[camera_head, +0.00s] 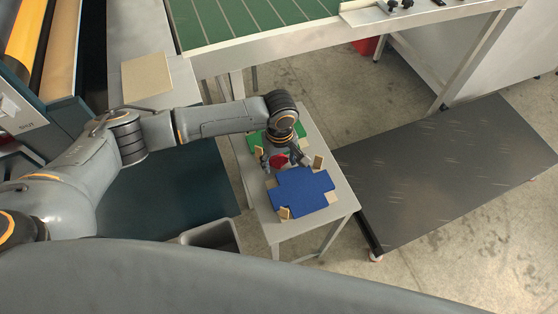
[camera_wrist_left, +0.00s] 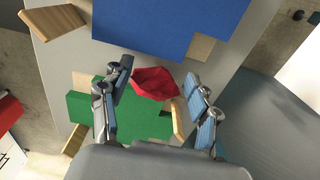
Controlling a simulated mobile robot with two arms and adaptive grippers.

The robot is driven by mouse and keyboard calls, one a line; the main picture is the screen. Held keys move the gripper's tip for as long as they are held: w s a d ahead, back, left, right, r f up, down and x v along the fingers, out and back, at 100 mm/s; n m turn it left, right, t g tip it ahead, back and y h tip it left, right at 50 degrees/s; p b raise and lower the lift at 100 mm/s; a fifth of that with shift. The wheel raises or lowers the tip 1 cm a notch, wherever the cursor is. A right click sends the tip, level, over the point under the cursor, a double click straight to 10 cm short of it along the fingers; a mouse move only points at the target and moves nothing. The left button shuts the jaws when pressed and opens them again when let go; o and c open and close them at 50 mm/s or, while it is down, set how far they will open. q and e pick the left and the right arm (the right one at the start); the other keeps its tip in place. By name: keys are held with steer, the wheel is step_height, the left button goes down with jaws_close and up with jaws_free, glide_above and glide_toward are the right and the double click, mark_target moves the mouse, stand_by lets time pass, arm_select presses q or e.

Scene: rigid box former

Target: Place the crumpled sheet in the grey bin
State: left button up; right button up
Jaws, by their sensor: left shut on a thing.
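The crumpled sheet is a red, creased piece (camera_head: 279,160) over the small table. In the left wrist view the red sheet (camera_wrist_left: 155,84) lies between the two fingers. My left gripper (camera_head: 284,156) points down over the table and is shut on the red sheet; in the left wrist view its fingertips (camera_wrist_left: 157,72) flank the sheet. I cannot tell whether the sheet still touches the table. The grey bin (camera_head: 212,232) is an open-topped box on the floor, left of the small table; its lower part is hidden behind my body. My right gripper is not in view.
The small table (camera_head: 343,197) bears a blue cross-shaped sheet (camera_head: 302,190), a green sheet (camera_head: 258,142) and several wooden blocks. A dark low platform (camera_head: 450,170) stands to the right. A green conveyor bed (camera_head: 250,15) is behind.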

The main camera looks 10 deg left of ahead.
arm_select(q)
steer(key=shift+r, duration=0.45)
steer(key=s+d+r, duration=0.2)
steer(key=d+r, duration=0.4)
steer(key=s+d+r+b, duration=0.1)
steer(key=s+d+r, duration=0.1)
steer(key=d+r, duration=0.4)
steer(key=shift+s+d, duration=0.35)
steer(key=shift+d, duration=0.2)
